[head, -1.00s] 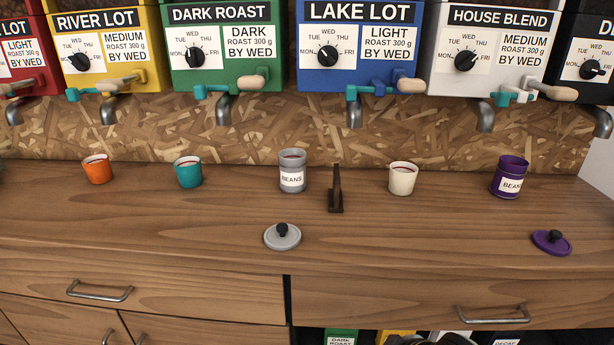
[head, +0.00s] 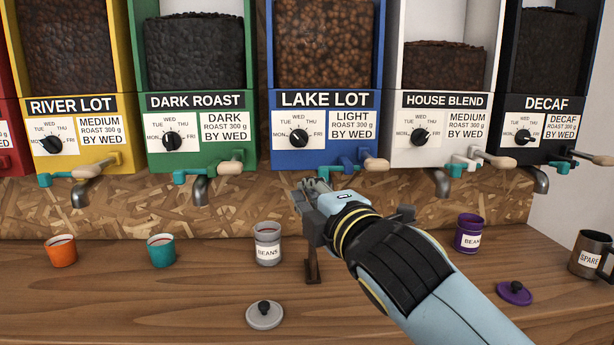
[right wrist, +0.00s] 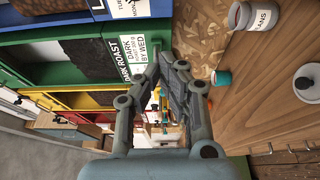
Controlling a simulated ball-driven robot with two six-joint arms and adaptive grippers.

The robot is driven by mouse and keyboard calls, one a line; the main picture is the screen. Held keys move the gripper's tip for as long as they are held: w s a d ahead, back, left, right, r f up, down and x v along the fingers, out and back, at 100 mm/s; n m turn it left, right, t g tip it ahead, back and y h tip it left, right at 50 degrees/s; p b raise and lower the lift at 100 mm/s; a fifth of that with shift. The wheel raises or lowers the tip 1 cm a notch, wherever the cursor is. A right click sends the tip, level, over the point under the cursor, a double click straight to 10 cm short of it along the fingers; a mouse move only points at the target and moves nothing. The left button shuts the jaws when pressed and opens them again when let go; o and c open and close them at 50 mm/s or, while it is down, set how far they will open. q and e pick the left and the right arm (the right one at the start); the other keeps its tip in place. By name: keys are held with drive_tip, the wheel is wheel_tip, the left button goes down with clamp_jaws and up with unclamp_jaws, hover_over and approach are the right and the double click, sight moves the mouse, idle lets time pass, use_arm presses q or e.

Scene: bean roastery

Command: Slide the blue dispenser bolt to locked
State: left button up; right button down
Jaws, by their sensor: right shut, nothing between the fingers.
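The blue dispenser (head: 325,99), labelled LAKE LOT, hangs at the middle of the head view. Its teal bolt (head: 324,173) shows low on its front, beside a blue bracket and a handle with a pale wooden grip (head: 376,164). My right gripper (head: 309,186) is shut and empty, just below and left of the bolt; I cannot tell whether it touches it. The gripper and forearm hide the spout. In the right wrist view its fingertips (right wrist: 161,60) meet, and part of the blue dispenser (right wrist: 148,8) shows at the top. My left gripper is out of view.
Green (head: 194,102) and white (head: 441,101) dispensers flank the blue one, with handles sticking out. Below stand a grey BEANS canister (head: 267,244), a dark upright stand (head: 312,265), a teal cup (head: 161,250) and a purple canister (head: 468,234). A grey lid (head: 265,316) lies in front.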

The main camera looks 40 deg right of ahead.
drive_tip(key=w+d+p, duration=0.1)
drive_tip(key=w+d, duration=0.4)
drive_tip(key=w, duration=0.2)
drive_tip(key=shift+w+d+p, duration=0.25)
drive_tip(key=shift+w+p, duration=0.15)
idle(0.5)
